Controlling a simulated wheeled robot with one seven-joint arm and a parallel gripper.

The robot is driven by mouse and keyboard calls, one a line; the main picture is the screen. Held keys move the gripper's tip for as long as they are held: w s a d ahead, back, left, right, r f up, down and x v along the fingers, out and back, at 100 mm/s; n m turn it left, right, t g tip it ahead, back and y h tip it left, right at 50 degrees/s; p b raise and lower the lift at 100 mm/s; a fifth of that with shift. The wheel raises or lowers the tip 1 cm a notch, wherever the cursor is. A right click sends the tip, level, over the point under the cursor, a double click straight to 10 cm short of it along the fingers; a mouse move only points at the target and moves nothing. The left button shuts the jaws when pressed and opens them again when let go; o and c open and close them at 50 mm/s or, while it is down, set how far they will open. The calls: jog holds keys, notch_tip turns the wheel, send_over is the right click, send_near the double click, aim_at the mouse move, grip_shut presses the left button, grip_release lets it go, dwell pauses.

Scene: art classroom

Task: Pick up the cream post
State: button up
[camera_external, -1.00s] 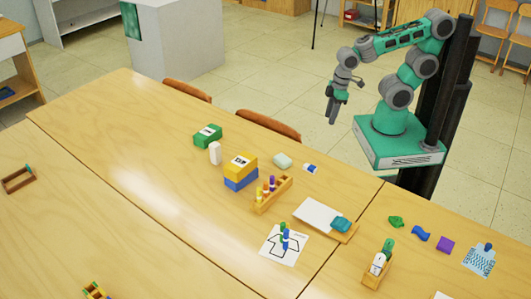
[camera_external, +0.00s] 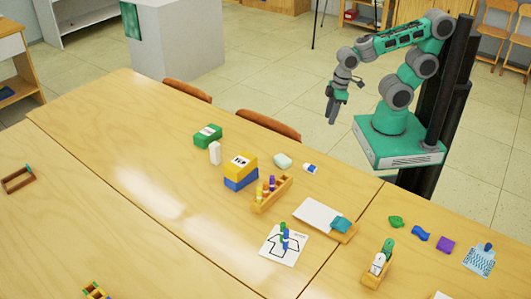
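A small cream-white post (camera_external: 215,153) stands upright on the wooden table, just in front of a green box (camera_external: 208,135) and left of a yellow block on a blue block (camera_external: 240,172). It looks like the cream post. My gripper (camera_external: 331,117) hangs pointing down beyond the table's far edge, well to the right of the post and apart from it. Nothing shows in the gripper. Its fingers are too small to tell whether they are open or shut.
A wooden rack with coloured pegs (camera_external: 272,194), a pale green block (camera_external: 282,161) and a blue-and-white piece (camera_external: 310,168) stand right of the post. Two chairs (camera_external: 268,124) are at the far edge. The table left of the post is clear.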

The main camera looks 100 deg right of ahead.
jog(key=shift+o, duration=0.2)
jog(key=o, duration=0.4)
jog(key=shift+c, duration=0.2)
